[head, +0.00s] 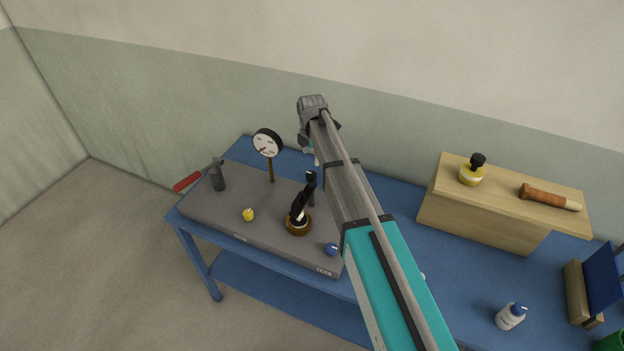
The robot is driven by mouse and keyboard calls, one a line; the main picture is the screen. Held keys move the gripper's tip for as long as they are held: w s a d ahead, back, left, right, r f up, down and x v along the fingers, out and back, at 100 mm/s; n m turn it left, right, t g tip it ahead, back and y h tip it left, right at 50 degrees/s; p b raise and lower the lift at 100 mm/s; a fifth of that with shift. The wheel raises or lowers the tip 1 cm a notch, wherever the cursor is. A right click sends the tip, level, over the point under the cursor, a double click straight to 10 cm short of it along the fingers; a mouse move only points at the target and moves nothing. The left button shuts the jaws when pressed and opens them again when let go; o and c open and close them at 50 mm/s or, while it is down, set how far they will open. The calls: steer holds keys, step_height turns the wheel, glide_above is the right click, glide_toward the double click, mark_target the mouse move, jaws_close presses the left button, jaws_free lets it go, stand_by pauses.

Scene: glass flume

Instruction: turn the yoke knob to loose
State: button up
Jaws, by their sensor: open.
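A grey base plate (213,206) lies on the blue bench. A dark, slanted, glossy piece (298,206) stands over a round brown base (298,228) in its middle. A yellow knob (249,214) sits left of it and a blue knob (331,249) sits at the front right. Which part is the yoke knob, and its setting, I cannot tell. My arm crosses the view, with its wrist (312,106) above and behind the plate. My gripper (315,157) is open, small and mostly hidden by the arm; I see no hold on anything.
A round dial gauge (267,144) stands at the plate's back. A red handle (188,181) juts out left beside a dark grey post (217,177). A white bottle (510,316) stands front right.

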mark_target(312, 174)
steer(key=shift+f+b, duration=3.95)
steer(key=shift+f, duration=0.25)
steer(key=c, duration=1.1)
steer(key=shift+d, duration=0.1)
steer(key=shift+c, duration=0.2)
